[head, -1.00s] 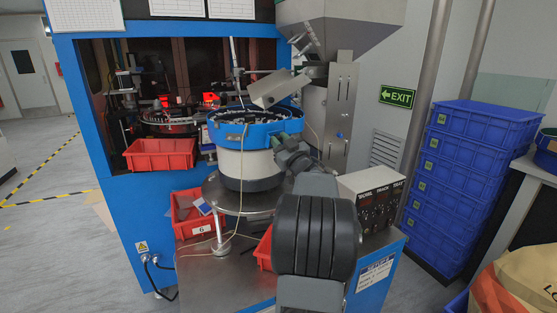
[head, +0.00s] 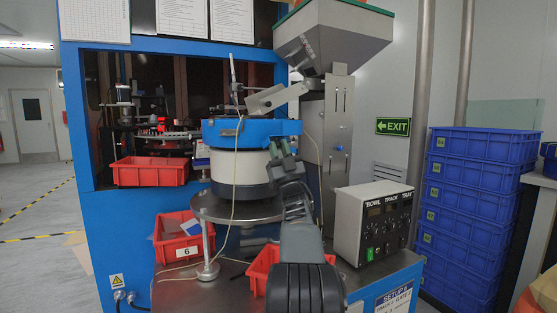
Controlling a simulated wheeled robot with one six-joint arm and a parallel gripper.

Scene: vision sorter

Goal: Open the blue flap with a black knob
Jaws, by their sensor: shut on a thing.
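The blue flap (head: 262,129) is part of the blue upper band around the round, pale feeder bowl (head: 236,166). It sits at the bowl's front right. My gripper (head: 277,150) is at the right side of the bowl, just below the flap's lower edge. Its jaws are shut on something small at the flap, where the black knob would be. The knob itself cannot be made out, as the dark gripper covers that spot. My arm reaches up to it from the bottom of the view.
A steel hopper (head: 335,35) and chute rise behind the bowl. A control box (head: 372,222) stands to the right. Red bins (head: 150,171) sit at left and below. Blue crates (head: 470,200) are stacked at far right. A thin cable hangs before the bowl.

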